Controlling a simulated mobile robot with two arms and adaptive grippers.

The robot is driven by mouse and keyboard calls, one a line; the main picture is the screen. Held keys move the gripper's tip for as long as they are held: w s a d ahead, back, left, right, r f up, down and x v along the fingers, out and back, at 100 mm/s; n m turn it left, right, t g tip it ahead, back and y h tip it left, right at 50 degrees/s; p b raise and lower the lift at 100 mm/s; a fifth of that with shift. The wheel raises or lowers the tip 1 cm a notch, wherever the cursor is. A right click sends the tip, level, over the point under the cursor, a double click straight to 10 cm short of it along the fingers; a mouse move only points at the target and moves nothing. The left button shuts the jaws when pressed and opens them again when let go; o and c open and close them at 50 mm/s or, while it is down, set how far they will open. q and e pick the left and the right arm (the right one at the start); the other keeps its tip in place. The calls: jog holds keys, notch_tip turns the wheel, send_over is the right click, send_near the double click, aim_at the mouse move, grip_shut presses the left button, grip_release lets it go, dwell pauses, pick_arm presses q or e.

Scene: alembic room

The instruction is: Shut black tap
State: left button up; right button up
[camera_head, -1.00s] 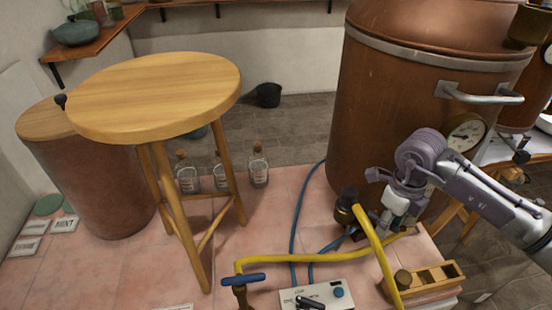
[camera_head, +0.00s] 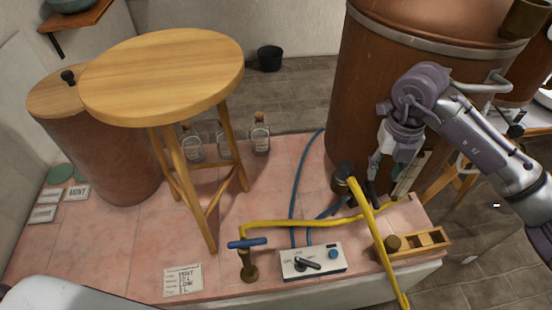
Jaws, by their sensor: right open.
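A brass fitting with a black top (camera_head: 344,172) stands at the foot of the large copper vessel, with the yellow hose joined near it. A dark upright part (camera_head: 369,192) shows just right of it; I cannot tell for sure which of these is the black tap. My right gripper (camera_head: 389,176) is open and points down, close to the right of these parts and in front of the vessel. Its fingertips partly hide what is behind them, and contact cannot be told. My left gripper is not in view.
A blue-handled tap (camera_head: 248,243) and a white control box (camera_head: 313,262) with a black lever stand at the front. The yellow hose (camera_head: 368,215) crosses before the gripper. A wooden rack (camera_head: 420,243) sits right; a round stool (camera_head: 165,75) stands left.

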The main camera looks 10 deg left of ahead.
jog(key=s+a+r+y, duration=0.3)
jog(key=a+y, duration=0.2)
jog(key=a, duration=0.2)
jog(key=s+a+r+n+g+y, duration=0.1)
jog(key=s+a+r+y, duration=0.2)
jog(key=a+y, duration=0.2)
jog(key=s+a+r+g+y, duration=0.1)
jog(key=s+a+r+y, duration=0.2)
jog(key=a, duration=0.7)
jog(key=shift+n+y, duration=0.4)
jog(key=shift+y, duration=0.7)
